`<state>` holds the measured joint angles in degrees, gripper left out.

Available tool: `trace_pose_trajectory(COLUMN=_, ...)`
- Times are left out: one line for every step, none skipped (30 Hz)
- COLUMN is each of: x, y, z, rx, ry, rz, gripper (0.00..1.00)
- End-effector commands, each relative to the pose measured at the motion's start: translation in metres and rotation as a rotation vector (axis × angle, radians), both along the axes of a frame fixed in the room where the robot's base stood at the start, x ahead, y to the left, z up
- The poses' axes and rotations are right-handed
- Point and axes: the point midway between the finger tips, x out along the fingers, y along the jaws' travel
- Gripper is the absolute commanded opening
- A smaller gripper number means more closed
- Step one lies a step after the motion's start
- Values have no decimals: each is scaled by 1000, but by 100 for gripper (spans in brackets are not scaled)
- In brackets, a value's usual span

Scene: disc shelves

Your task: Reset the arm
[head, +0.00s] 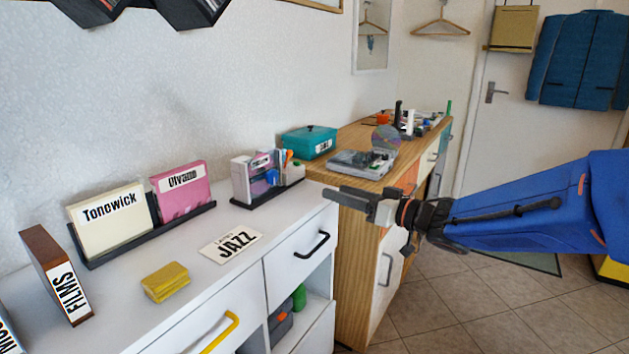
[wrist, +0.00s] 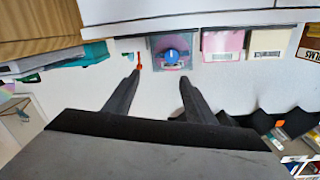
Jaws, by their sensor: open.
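My arm reaches in from the right of the head view in its blue sleeve. My gripper (head: 352,200) is in front of the wooden cabinet, near the right end of the white cabinet. In the wrist view my gripper (wrist: 158,78) shows two dark fingers spread apart with nothing between them. Beyond the fingertips lies a clear case with a blue knob-like item (wrist: 172,54). Pale wall fills the space between the fingers.
The white cabinet (head: 215,272) holds a Tonowick box (head: 108,222), a pink Olvano box (head: 182,192), a JAZZ card (head: 232,243) and yellow cards (head: 165,282). The wooden cabinet (head: 352,225) carries a disc player (head: 362,162) and a teal box (head: 308,142). Tiled floor (head: 450,305) is open below my arm.

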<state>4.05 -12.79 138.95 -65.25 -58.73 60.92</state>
Motion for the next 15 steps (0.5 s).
trace_pose_trajectory(x=3, y=-8, z=3, rx=-22, ry=-11, rz=-53, gripper=50)
trace_pose_trajectory(x=5, y=-15, z=4, rx=-39, ry=-17, rz=-93, gripper=50)
trace_pose_trajectory(x=8, y=-25, z=5, rx=-65, ry=-22, rz=-152, gripper=50)
trace_pose_trajectory(x=10, y=-34, z=6, rx=-84, ry=-24, rz=-199, gripper=50)
trace_pose_trajectory(x=12, y=-43, z=5, rx=-105, ry=-23, rz=-246, gripper=50)
trace_pose_trajectory(x=12, y=-56, z=5, rx=-133, ry=-20, rz=-307, gripper=50)
trace_pose_trajectory(x=12, y=-65, z=5, rx=-152, ry=-14, rz=-351, gripper=50)
trace_pose_trajectory(x=11, y=-75, z=4, rx=-173, ry=-7, rz=-393, gripper=50)
trace_pose_trajectory(x=9, y=-87, z=2, rx=-199, ry=7, rz=-448, gripper=50)
trace_pose_trajectory(x=7, y=-97, z=1, rx=-220, ry=20, rz=-488, gripper=50)
trace_pose_trajectory(x=4, y=-106, z=-1, rx=-239, ry=35, rz=-526, gripper=50)
trace_pose_trajectory(x=-2, y=-118, z=-5, rx=-266, ry=57, rz=-573, gripper=50)
trace_pose_trajectory(x=-6, y=-126, z=-8, rx=-285, ry=77, rz=-606, gripper=50)
trace_pose_trajectory(x=-12, y=-135, z=-11, rx=-304, ry=98, rz=-638, gripper=50)
trace_pose_trajectory(x=-19, y=-145, z=-17, rx=-329, ry=130, rz=-677, gripper=50)
